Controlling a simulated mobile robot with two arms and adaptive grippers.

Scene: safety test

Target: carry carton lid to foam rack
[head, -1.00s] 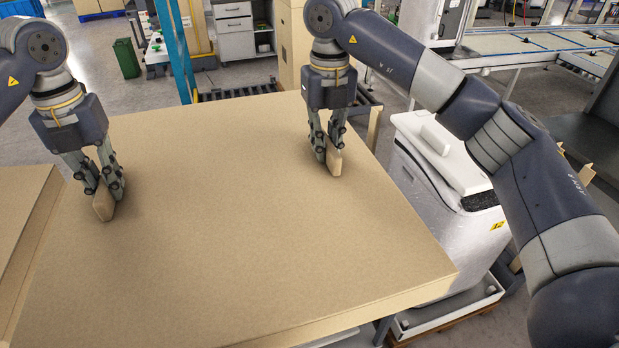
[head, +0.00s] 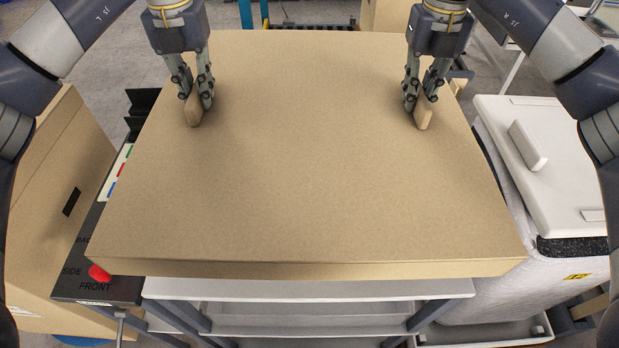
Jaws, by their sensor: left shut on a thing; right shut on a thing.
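The carton lid (head: 300,180) is a large flat tan panel with a shallow rim and two small tan grips on its top. My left gripper (head: 193,112) is shut on the left grip (head: 193,109). My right gripper (head: 419,112) is shut on the right grip (head: 424,114). The lid looks roughly level above a white shelved unit; I cannot tell whether it touches anything below. I cannot identify the foam rack with certainty.
A white shelved unit (head: 310,289) with dark legs shows below the lid's near edge. A dark panel with a red button (head: 99,272) and a tan carton (head: 62,205) are at the left. A white container with a handled lid (head: 570,190) stands close at the right.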

